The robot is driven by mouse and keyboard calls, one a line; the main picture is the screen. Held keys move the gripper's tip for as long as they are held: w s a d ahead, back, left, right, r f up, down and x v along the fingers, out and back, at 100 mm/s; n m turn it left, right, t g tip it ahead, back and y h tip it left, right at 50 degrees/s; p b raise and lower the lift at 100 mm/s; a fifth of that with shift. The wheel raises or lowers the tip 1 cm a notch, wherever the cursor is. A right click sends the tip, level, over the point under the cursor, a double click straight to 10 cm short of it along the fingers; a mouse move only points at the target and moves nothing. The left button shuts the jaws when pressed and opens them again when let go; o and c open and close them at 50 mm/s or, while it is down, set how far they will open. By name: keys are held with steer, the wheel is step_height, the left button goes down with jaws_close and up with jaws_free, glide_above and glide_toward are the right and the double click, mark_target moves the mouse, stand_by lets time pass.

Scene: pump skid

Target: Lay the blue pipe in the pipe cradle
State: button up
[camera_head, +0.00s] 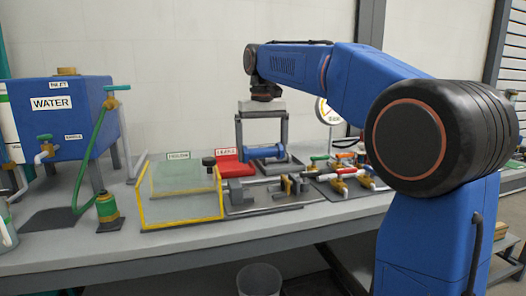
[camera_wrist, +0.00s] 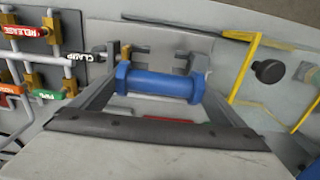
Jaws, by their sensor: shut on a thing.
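The blue pipe (camera_head: 266,152) is a short horizontal cylinder with wider ends. My gripper (camera_head: 262,158) points down and is shut on it, with a finger at each end. The wrist view shows the pipe (camera_wrist: 160,84) lying across between the fingers of my gripper (camera_wrist: 160,78). The pipe is in the air above the bench. The pipe cradle appears to be the grey fixture (camera_head: 240,192) with upright blocks on a flat plate, below the pipe in the head view. In the wrist view, grey uprights (camera_wrist: 182,58) show just beyond the pipe, partly hidden by it and the fingers.
Valves and white pipes (camera_head: 345,180) stand close on the right. A blue water tank (camera_head: 50,115) is far left. The bench front edge is clear.

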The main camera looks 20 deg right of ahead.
steer(key=shift+f, duration=3.3)
steer(key=shift+s+d+f, duration=0.1)
steer(key=shift+s+f, duration=0.1)
steer(key=shift+f, duration=0.85)
steer(key=shift+s+f, duration=0.2)
steer(key=shift+f, duration=1)
steer(key=o, duration=1.1)
step_height(320, 180, up, 21)
steer(key=t, duration=0.1)
steer(key=s+d+f+t, duration=0.1)
steer(key=s+d+f, duration=0.1)
steer(key=s+f, duration=0.9)
steer(key=s+d+f+t, duration=0.1)
steer(key=s+d+f, duration=0.1)
steer(key=s+f, duration=0.8)
steer(key=s+d+f+t, duration=0.1)
steer(key=s+d+f, duration=0.1)
steer(key=s+f, duration=0.9)
steer(key=shift+s+d+f+t, duration=0.2)
steer(key=shift+f, duration=0.65)
steer(key=shift+s+d+f+t, duration=0.15)
steer(key=shift+d+f+t, duration=0.05)
steer(key=shift+f, duration=0.65)
